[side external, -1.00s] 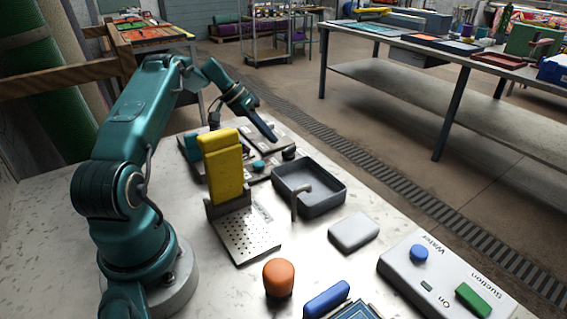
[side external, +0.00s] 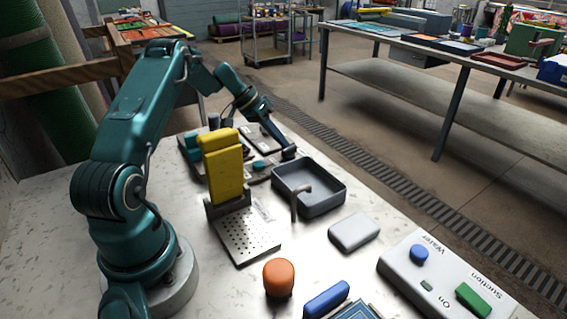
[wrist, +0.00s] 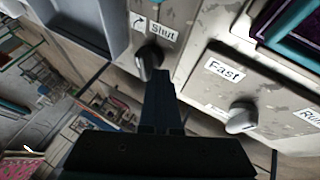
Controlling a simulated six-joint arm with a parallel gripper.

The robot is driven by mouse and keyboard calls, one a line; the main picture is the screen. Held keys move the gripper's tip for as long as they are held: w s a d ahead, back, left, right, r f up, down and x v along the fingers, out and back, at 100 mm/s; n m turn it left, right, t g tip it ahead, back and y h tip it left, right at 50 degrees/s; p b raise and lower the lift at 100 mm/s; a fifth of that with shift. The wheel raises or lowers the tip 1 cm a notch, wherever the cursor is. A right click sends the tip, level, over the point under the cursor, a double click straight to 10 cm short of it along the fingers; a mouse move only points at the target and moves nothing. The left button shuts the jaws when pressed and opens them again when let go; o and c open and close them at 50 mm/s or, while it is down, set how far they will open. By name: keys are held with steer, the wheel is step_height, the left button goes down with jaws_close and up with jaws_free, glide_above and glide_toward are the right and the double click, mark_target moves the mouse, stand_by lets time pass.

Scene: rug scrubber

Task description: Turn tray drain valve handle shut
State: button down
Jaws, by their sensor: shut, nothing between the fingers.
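The dark drain valve handle (wrist: 149,64) stands on a pale plate beside a label reading "Shut" with a curved arrow. In the wrist view it lies just beyond and left of my fingertips. The grey tray (side external: 296,204) lies in front of my gripper in the side view, and part of it shows at the upper left of the wrist view (wrist: 90,28). My gripper (side external: 287,149) is shut and empty, pointing down at the tray's far corner. In the wrist view my fingers (wrist: 158,80) overlap the handle's right side; I cannot tell whether they touch it.
A "Fast" panel with a pale knob (wrist: 241,117) is right of the handle. A yellow upright block (side external: 222,170) stands on a perforated plate near my arm. An orange knob (side external: 278,278), a grey pad (side external: 354,232) and a Water/Suction panel (side external: 440,285) are nearer the camera.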

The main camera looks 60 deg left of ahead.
steer(key=shift+w+d, duration=0.35)
steer(key=shift+w, duration=0.1)
steer(key=shift+d, duration=0.1)
